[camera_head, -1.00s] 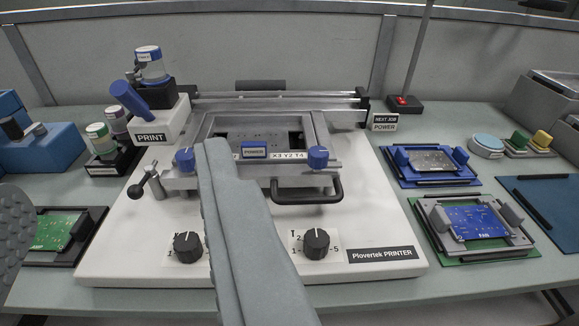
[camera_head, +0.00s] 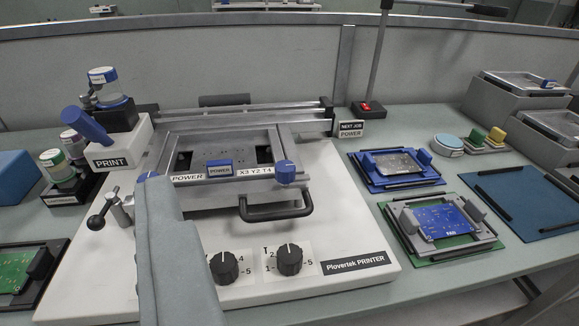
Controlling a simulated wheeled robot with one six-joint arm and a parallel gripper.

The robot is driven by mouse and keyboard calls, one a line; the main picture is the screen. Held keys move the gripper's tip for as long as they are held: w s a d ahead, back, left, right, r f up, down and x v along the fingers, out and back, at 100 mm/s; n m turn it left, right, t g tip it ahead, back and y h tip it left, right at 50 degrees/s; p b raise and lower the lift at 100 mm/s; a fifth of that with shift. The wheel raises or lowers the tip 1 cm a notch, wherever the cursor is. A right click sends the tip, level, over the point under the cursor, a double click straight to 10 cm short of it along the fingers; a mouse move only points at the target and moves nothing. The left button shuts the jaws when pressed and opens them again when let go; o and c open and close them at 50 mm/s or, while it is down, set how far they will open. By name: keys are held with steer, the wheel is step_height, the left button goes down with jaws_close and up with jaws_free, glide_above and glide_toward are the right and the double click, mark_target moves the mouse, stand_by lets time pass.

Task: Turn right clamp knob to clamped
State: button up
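The right clamp knob (camera_head: 285,172) is a blue knob at the right front corner of the printer's grey frame (camera_head: 292,145). No pointer mark on it is readable. The left clamp knob (camera_head: 148,177) is mostly hidden behind the tip of my gripper's finger. My gripper (camera_head: 158,190) shows as one long grey finger at the lower left, left of the right clamp knob and apart from it. The other finger is outside the picture. Nothing is seen held.
Black dials (camera_head: 289,259) sit on the white printer base (camera_head: 340,235), below a black bar handle (camera_head: 278,213). A black ball lever (camera_head: 97,221) stands at left. Blue (camera_head: 363,180) and green (camera_head: 410,248) board fixtures lie right. The PRINT block (camera_head: 122,150) stands back left.

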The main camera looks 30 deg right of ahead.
steer(key=w+d+r+m+g+h, duration=0.1)
steer(key=w+d+m+g, duration=0.25)
steer(key=w, duration=0.25)
steer(key=w+d+r+m+g+h, duration=0.1)
steer(key=w+d+m+g, duration=0.1)
steer(key=w+d+g, duration=0.3)
steer(key=m+g+y, duration=0.2)
steer(key=m+g, duration=0.5)
steer(key=g, duration=0.2)
glide_toward(285, 165)
step_height(285, 165, down, 9)
steer(key=shift+s+f, duration=0.1)
steer(key=shift+s, duration=0.05)
steer(key=shift+c, duration=0.2)
steer(key=c, duration=1)
